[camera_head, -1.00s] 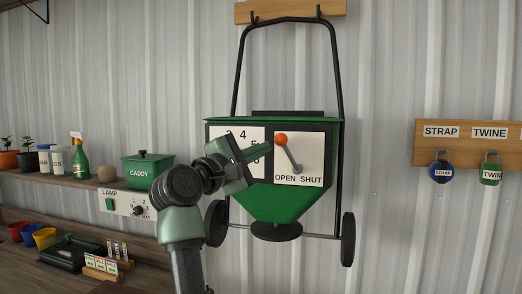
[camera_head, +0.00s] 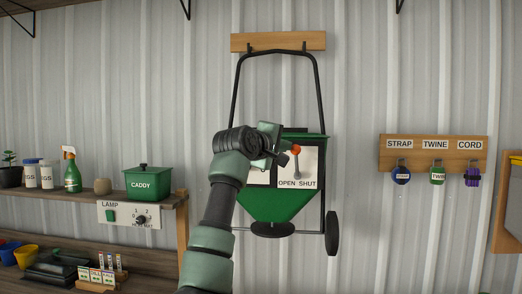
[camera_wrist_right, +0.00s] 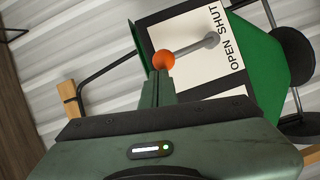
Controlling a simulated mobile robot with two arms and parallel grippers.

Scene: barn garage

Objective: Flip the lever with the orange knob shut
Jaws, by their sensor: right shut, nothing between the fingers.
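The lever (camera_head: 297,168) with the orange knob (camera_head: 296,149) is on the white plate of a green spreader hanging on the wall. It stands about straight up, between the words OPEN and SHUT. The knob also shows in the right wrist view (camera_wrist_right: 163,60), with the grey lever (camera_wrist_right: 190,49) running to its pivot. My right gripper (camera_head: 288,149) is shut and empty, with its fingertips (camera_wrist_right: 158,80) right at the knob's OPEN side. I cannot tell whether they touch it. My right arm hides the spreader's left part. My left gripper is not in view.
A shelf at left holds a green caddy (camera_head: 149,183), a spray bottle and jars, with a lamp panel (camera_head: 136,214) below. At right, a wooden board (camera_head: 433,153) carries hanging strap, twine and cord. The wall between spreader and board is clear.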

